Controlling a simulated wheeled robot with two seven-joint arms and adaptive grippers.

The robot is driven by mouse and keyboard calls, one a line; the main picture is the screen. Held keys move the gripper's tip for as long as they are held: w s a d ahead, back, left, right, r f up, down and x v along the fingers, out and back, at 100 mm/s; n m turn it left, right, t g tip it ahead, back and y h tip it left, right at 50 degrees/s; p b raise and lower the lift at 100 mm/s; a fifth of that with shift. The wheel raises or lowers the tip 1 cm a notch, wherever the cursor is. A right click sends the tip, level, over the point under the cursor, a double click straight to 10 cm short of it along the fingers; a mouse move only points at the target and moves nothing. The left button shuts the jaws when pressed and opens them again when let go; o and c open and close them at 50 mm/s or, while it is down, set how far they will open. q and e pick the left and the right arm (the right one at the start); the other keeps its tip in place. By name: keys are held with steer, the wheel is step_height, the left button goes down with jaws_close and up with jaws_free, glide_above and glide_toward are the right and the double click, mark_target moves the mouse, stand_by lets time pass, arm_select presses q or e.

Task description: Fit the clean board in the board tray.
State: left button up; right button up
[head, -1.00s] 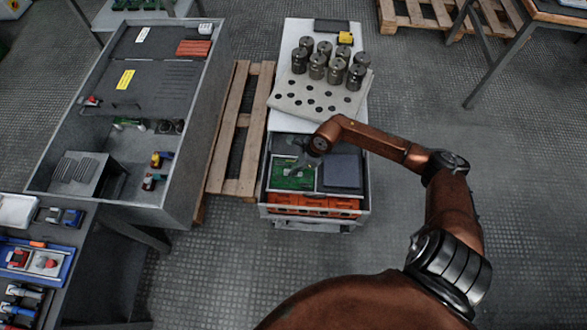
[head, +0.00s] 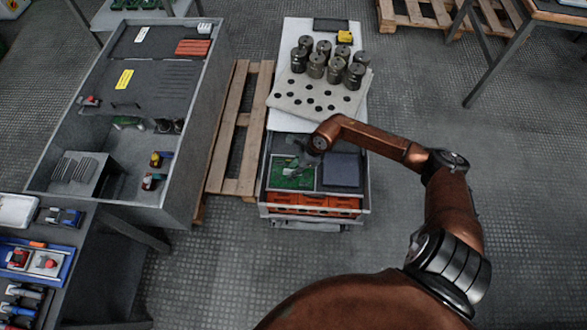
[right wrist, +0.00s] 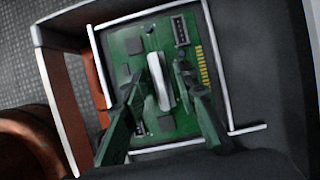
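The green circuit board (head: 293,180) lies within the white-rimmed board tray (right wrist: 216,60) in the left part of the open drawer. In the right wrist view the board (right wrist: 183,122) shows dark chips, gold contacts and an upright pale grip piece (right wrist: 160,82) near its middle. Whether it lies fully flat cannot be told. My right gripper (head: 298,164) points down over the board. In the right wrist view its fingers (right wrist: 158,88) stand apart on either side of the pale piece, with small gaps showing. My left gripper is not in view.
A dark pad (head: 343,170) fills the drawer's right part, and orange bins (head: 315,203) sit in front. Behind, a perforated plate (head: 300,101) holds several metal capacitor cans. A wooden pallet (head: 240,130) and a grey workbench (head: 150,75) stand to the left. The floor to the right is clear.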

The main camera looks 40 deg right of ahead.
steer(key=v, duration=1.2)
